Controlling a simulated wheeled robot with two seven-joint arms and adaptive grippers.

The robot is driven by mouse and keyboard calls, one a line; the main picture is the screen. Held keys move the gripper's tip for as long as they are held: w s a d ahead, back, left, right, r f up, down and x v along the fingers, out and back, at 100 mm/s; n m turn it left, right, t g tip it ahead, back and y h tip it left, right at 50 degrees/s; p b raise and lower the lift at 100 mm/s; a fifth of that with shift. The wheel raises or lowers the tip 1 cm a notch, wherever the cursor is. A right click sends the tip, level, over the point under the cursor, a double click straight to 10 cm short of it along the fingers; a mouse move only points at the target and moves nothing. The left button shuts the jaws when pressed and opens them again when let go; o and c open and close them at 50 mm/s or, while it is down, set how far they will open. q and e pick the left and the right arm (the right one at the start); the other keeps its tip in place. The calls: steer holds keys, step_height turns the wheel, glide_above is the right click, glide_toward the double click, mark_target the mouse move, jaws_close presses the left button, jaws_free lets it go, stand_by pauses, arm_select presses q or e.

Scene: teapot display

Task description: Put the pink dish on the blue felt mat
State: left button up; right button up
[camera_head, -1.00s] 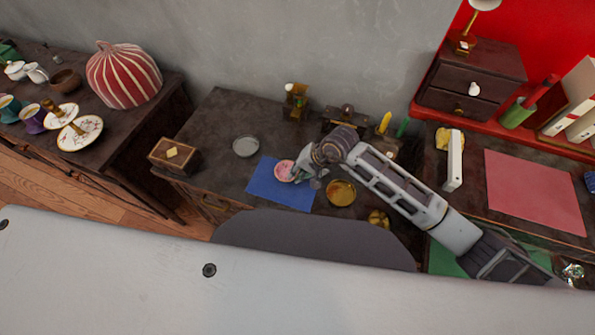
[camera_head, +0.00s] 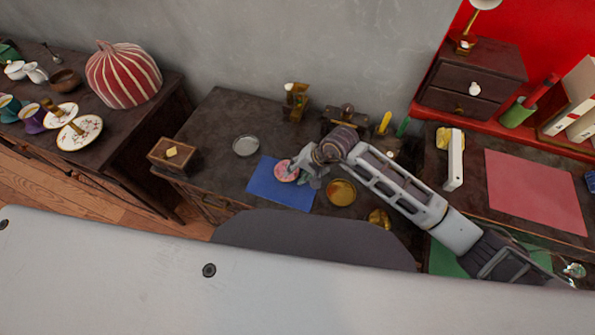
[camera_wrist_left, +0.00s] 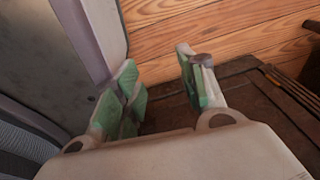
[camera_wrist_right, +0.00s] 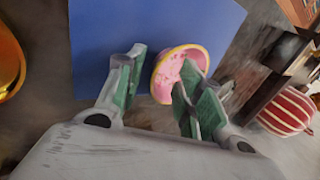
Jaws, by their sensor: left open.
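The pink dish (camera_head: 286,171), round and patterned inside, is over the upper right part of the blue felt mat (camera_head: 277,193). My right gripper (camera_head: 299,171) is at the dish's right side. In the right wrist view the dish (camera_wrist_right: 182,65) shows its yellow rim against the blue mat (camera_wrist_right: 105,30). The fingers (camera_wrist_right: 158,88) stand apart with the dish's near edge between them, and the right finger overlaps it. Whether they press on it, or the dish rests flat, I cannot tell. My left gripper (camera_wrist_left: 156,68) is open and empty, only in the left wrist view.
A grey round dish (camera_head: 246,146) is behind the mat, and a wooden box (camera_head: 172,155) stands at the table's left end. A golden dish (camera_head: 341,192) is right of the mat, under my right arm. Brass objects (camera_head: 296,101) stand along the back.

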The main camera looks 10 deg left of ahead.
steer(key=v, duration=1.2)
stand_by(0.3)
